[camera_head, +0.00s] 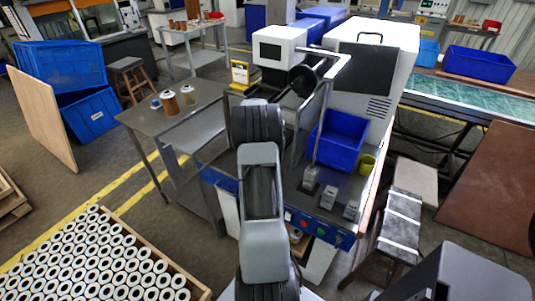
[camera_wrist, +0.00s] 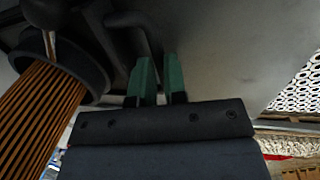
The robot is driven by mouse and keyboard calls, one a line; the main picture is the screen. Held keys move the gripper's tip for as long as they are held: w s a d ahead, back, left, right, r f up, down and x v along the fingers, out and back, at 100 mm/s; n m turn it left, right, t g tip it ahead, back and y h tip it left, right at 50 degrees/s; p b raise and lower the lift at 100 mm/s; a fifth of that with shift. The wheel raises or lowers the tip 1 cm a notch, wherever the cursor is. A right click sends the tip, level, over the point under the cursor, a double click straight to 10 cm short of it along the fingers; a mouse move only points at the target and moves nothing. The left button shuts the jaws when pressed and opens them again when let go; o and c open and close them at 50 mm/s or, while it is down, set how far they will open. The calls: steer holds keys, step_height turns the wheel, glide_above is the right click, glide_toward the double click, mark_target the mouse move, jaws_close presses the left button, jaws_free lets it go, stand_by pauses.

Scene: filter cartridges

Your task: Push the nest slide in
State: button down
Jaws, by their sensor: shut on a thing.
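In the wrist view, my gripper (camera_wrist: 158,62) has two green fingers shut on a dark curved handle (camera_wrist: 130,20) that comes down from the top. The handle seems to belong to the nest slide. To its left a dark round holder (camera_wrist: 92,72), apparently the nest, surrounds the end of a filter cartridge (camera_wrist: 38,115) with orange and black pleats. A metal rod tip shows at the holder. How far the slide is out cannot be told. In the head view my arm hides the gripper, the slide and the handle.
In the head view a white machine (camera_head: 395,45) and a blue bin (camera_head: 341,135) stand right of my arm. A grey table (camera_head: 185,110) with several cartridges is at the left. A crate of white cylinders (camera_head: 190,285) is at the lower left. A stool (camera_head: 400,215) stands at the right.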

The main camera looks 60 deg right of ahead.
steer(key=c, duration=1.2)
jaws_free()
steer(key=shift+a, duration=0.15)
steer(key=shift+o, duration=0.2)
steer(key=shift+s, duration=0.15)
